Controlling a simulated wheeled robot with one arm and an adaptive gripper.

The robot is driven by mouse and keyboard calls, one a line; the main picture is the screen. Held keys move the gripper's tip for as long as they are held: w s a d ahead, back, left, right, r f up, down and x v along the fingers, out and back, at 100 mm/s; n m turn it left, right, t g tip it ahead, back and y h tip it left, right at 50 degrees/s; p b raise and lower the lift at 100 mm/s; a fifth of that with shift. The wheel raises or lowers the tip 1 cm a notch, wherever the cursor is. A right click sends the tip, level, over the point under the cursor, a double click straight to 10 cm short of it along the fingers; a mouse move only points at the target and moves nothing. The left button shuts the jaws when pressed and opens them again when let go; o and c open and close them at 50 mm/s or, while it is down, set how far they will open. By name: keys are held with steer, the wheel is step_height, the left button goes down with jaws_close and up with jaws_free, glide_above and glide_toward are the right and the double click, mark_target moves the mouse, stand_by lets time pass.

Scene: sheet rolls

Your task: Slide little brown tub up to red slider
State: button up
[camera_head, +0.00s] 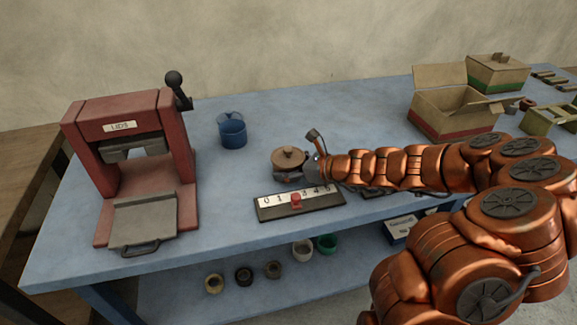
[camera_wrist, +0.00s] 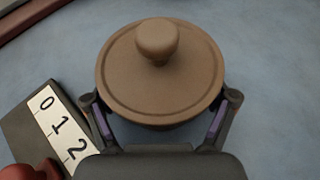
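The little brown tub (camera_head: 289,157), with a round knobbed lid, stands on the blue table behind a dark numbered scale (camera_head: 300,205). The red slider (camera_head: 296,202) sits on that scale, in front of the tub and apart from it. In the wrist view the tub's lid (camera_wrist: 160,75) fills the upper middle, and part of the red slider (camera_wrist: 30,171) shows at lower left. My gripper (camera_wrist: 160,103) has its fingers spread, one on each side of the tub's near part. I see no clear grip; the tub's lower body is mostly hidden by its lid.
A red press (camera_head: 130,150) marked LIDS stands at left. A blue cup (camera_head: 232,130) stands behind and left of the tub. An open cardboard box (camera_head: 450,110) is at back right. Several small tubs stand on the lower shelf. The table between press and scale is clear.

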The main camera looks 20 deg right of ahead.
steer(key=shift+o, duration=1.2)
steer(key=shift+d, duration=0.1)
steer(key=shift+v, duration=6)
